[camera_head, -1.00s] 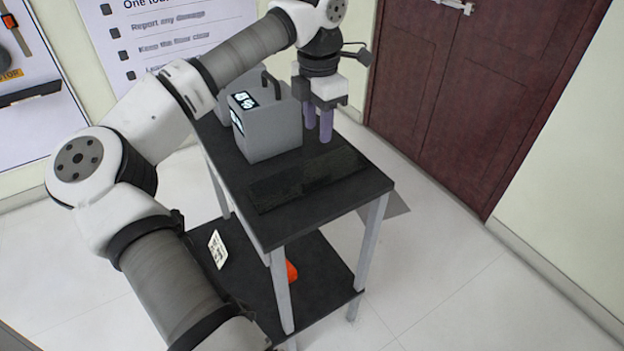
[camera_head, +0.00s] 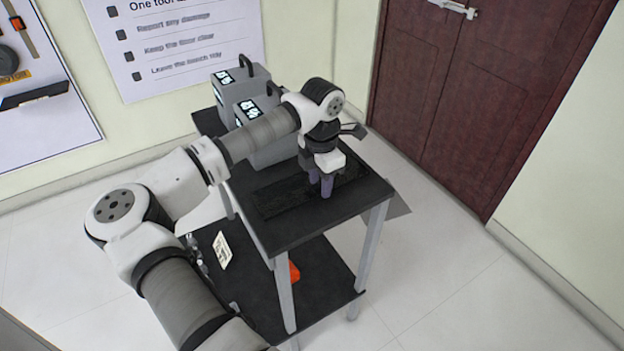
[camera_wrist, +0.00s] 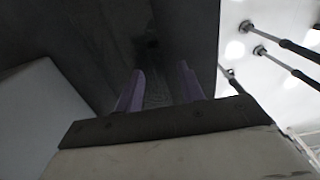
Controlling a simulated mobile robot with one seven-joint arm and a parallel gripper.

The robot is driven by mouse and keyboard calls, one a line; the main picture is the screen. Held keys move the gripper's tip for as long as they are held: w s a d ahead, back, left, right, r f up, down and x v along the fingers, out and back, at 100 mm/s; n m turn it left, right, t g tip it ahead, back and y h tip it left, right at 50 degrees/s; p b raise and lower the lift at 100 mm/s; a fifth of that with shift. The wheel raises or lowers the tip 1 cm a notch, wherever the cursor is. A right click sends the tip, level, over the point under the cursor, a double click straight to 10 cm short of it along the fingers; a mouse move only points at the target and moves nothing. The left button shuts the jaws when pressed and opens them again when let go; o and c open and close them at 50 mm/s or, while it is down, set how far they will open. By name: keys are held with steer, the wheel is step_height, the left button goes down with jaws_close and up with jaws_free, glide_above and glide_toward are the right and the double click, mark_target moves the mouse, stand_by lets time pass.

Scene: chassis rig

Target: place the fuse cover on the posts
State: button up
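A flat black panel (camera_head: 285,198), which looks like the fuse cover, lies on the black top of the cart (camera_head: 350,205). My gripper (camera_head: 320,190) points down over the panel's right part, its two purple fingers apart. In the wrist view my gripper (camera_wrist: 163,75) shows the fingers spread over a dark surface with a faint textured patch between them. I cannot tell whether the fingertips touch the panel. Several dark rods with metal ends (camera_wrist: 273,57) stand out at the right of the wrist view; these may be the posts.
Two grey boxes with handles and lit displays (camera_head: 238,78) stand at the back of the cart top, close to my arm. The lower shelf (camera_head: 325,265) holds an orange item (camera_head: 294,271) and a white card (camera_head: 222,250). A dark red door (camera_head: 470,90) is behind.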

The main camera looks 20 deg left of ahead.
steer(key=shift+f, duration=0.15)
jaws_close()
steer(key=shift+r, duration=0.2)
